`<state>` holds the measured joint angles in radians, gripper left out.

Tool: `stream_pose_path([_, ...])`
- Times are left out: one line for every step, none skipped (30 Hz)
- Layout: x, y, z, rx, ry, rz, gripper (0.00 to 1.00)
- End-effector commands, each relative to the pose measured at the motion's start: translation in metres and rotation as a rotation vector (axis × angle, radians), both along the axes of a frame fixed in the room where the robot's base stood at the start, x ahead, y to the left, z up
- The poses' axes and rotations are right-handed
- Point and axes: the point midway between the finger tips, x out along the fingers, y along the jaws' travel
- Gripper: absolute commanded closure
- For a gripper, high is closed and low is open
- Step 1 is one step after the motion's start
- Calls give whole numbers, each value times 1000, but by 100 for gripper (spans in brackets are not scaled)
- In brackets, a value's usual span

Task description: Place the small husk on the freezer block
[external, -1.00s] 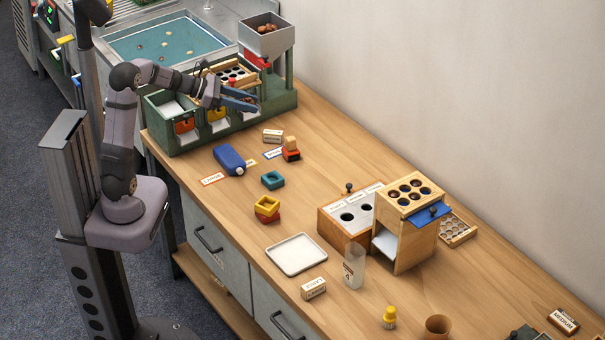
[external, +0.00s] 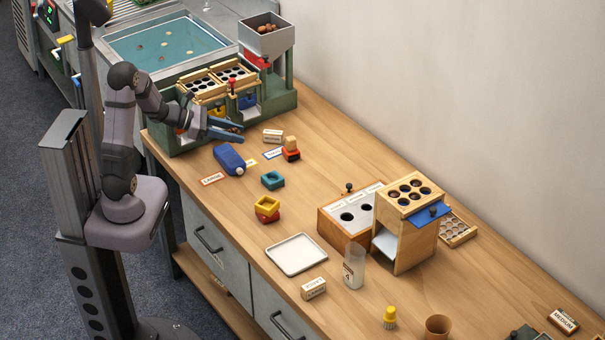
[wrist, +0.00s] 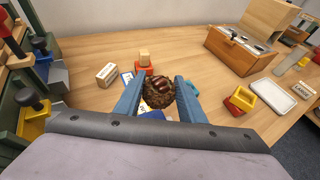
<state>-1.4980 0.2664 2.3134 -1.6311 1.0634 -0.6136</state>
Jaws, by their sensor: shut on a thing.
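My gripper (external: 238,131) is shut on a small brown spiky husk (wrist: 158,91), with dark chestnuts showing in it. In the wrist view the husk sits between the two blue fingers of my gripper (wrist: 159,86). The blue block with a white cap (external: 229,159), which looks like the freezer block, lies on the table just below my gripper in the external view. In the wrist view only a bit of blue shows under the husk; the rest is hidden by my gripper. The husk is held above the table, apart from the block.
A green sorting stand (external: 285,97) with drawers is behind my gripper. A white tray (external: 296,254) and wooden box stand farther right.

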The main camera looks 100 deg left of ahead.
Motion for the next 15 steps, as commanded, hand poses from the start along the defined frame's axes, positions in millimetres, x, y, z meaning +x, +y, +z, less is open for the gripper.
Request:
stream_pose_path([0,0,-12,-6,-1,0,85])
stream_pose_path([0,0,-16,-5,0,0,85])
stream_pose_path([0,0,-22,-5,0,0,85])
stream_pose_path([0,0,-26,-5,-1,1,85])
stream_pose_path([0,0,-29,-4,-1,1,85])
stream_pose_path([0,0,-32,-3,-1,0,85])
stream_pose_path([0,0,-35,-3,-1,0,85])
stream_pose_path([0,0,-36,-2,-2,0,85])
stream_pose_path([0,0,-37,0,-1,-1,85])
stream_pose_path([0,0,-37,0,-1,0,85])
stream_pose_path([0,0,-38,1,-1,0,85])
stream_pose_path([0,0,-37,1,-2,0,85])
stream_pose_path([0,0,-38,1,-2,0,85])
stream_pose_path([0,0,-39,0,-1,0,85])
stream_pose_path([0,0,-41,-1,-1,0,85])
